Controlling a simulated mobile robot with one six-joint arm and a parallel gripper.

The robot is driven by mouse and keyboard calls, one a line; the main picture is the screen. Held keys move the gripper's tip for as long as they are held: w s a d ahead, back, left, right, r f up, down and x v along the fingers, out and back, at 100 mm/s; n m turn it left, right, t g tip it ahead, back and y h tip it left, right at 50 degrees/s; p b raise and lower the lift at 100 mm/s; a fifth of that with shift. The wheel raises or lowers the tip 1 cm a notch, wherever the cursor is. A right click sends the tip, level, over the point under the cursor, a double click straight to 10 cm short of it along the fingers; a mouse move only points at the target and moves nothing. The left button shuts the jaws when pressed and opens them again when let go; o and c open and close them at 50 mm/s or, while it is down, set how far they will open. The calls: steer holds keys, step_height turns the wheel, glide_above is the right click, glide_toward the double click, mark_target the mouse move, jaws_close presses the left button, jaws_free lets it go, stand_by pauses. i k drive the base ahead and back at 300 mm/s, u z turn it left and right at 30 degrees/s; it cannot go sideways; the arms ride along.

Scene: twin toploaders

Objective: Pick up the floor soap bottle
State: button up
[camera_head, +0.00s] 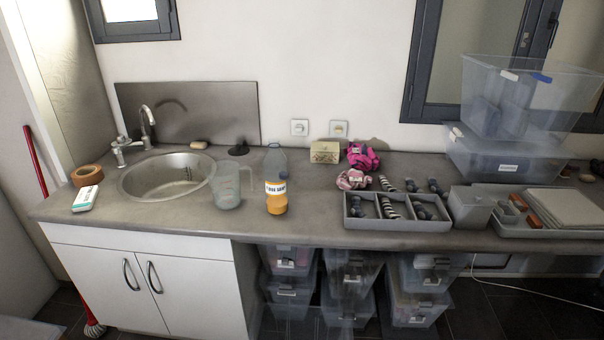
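The floor soap bottle (277,204) stands upright on the grey counter (310,226), right of the sink and near the front edge. It holds orange liquid and has a white label that seems to read "floor soap". A clear bottle (275,162) stands just behind it and partly overlaps it in the picture. A clear measuring jug (228,186) stands close to its left, apart from it. My gripper is not in view.
A grey divided tray (397,225) with dark and striped items lies to the right. Pink cloth bundles (353,180) lie behind it. The round sink (140,188) and tap (148,125) are at left. Clear bins (290,290) stand beneath the counter. Counter in front of the bottle is bare.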

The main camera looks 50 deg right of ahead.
mark_target(274, 161)
steer(key=u, duration=0.65)
steer(key=k, duration=0.1)
steer(key=z, duration=1.9)
steer(key=k, duration=0.95)
steer(key=u, duration=0.1)
steer(key=i, duration=0.7)
